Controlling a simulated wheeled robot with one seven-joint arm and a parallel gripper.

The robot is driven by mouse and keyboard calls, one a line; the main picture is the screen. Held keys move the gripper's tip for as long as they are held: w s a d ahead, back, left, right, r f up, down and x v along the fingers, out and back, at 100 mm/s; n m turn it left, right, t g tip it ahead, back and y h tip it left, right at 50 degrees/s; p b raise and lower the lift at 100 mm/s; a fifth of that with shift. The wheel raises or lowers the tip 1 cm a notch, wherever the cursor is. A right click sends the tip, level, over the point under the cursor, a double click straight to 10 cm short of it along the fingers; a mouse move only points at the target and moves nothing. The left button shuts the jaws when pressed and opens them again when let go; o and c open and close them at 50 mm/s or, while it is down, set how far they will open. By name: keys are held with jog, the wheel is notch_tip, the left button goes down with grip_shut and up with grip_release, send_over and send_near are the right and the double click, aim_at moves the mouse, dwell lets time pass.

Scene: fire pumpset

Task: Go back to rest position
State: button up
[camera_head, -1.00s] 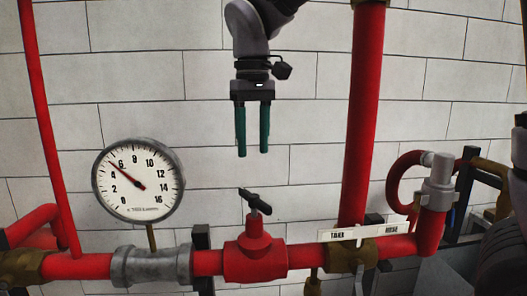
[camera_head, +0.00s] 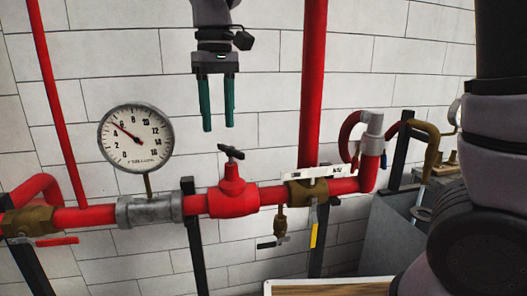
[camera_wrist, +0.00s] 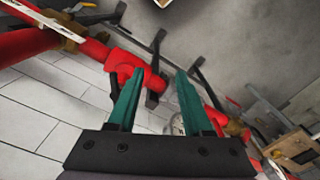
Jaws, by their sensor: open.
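My gripper (camera_head: 217,128) hangs in front of the white brick wall, with its two green fingers apart and pointing down. Nothing is between them. Below it in the head view is the red valve (camera_head: 232,195) with a dark handle (camera_head: 231,152) on top, and a gap separates the fingertips from the handle. In the wrist view my gripper (camera_wrist: 160,82) shows both green fingers spread, with the red valve (camera_wrist: 125,68) beyond the left finger. Part of the handle is hidden there.
A round gauge (camera_head: 136,138) stands on the pipe to the left. A vertical red pipe (camera_head: 312,80) rises to the right of my gripper. A label plate (camera_head: 316,172) sits over a brass fitting. A grey box (camera_head: 385,240) and a wooden-topped surface (camera_head: 330,288) are lower right.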

jog(key=w+d+r+m+t+y, duration=0.15)
jog(key=d+m, duration=0.25)
jog(key=d, duration=0.9)
jog(key=w+d+r+m+t+y, duration=0.1)
jog(key=w+d+r+m+t, duration=0.25)
jog(key=d, duration=0.85)
jog(key=s+d+f+m+t, duration=0.1)
jog(key=s+d+m+t, duration=0.1)
jog(key=d+m, duration=0.3)
jog(key=s+d, duration=0.1)
jog(key=d, duration=0.2)
jog(key=shift+s+d+f, duration=0.2)
jog(key=shift+s+d, duration=0.2)
jog(key=shift+h, duration=0.25)
